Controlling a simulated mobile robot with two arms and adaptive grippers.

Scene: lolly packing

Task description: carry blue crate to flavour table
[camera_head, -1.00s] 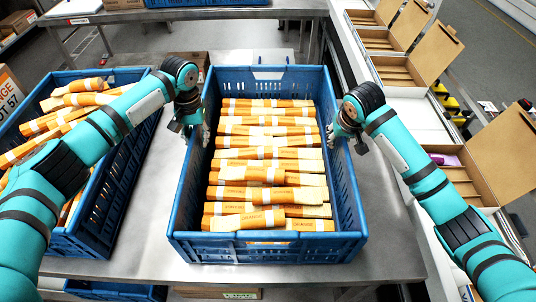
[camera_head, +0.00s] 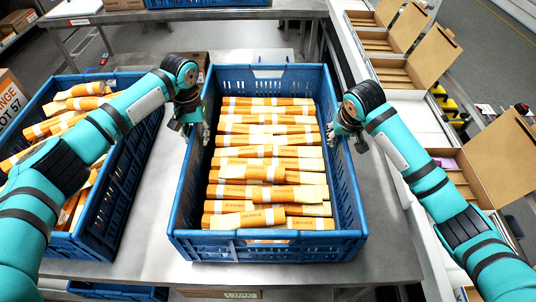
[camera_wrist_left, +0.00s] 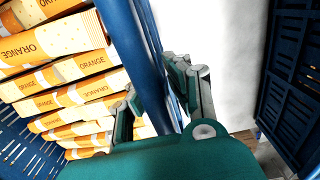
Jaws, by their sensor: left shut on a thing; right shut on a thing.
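The blue crate (camera_head: 268,248) is in the middle of the head view, full of orange-and-cream wrapped packs marked ORANGE (camera_head: 268,175). My left gripper (camera_head: 197,130) is shut on the crate's left side wall. In the left wrist view its fingers (camera_wrist_left: 155,90) stand on either side of the blue wall (camera_wrist_left: 122,40), with packs inside to the left. My right gripper (camera_head: 336,132) is shut on the right side wall, opposite the left one. Its fingertips are partly hidden by the wall and the wrist. The crate looks level, over or on a metal table (camera_head: 385,262); I cannot tell which.
A second blue crate (camera_head: 128,170) with orange packs stands close on the left, partly behind my left arm. Open cardboard boxes (camera_head: 490,160) line a conveyor at the right. Another metal table (camera_head: 215,14) with a blue crate is at the back.

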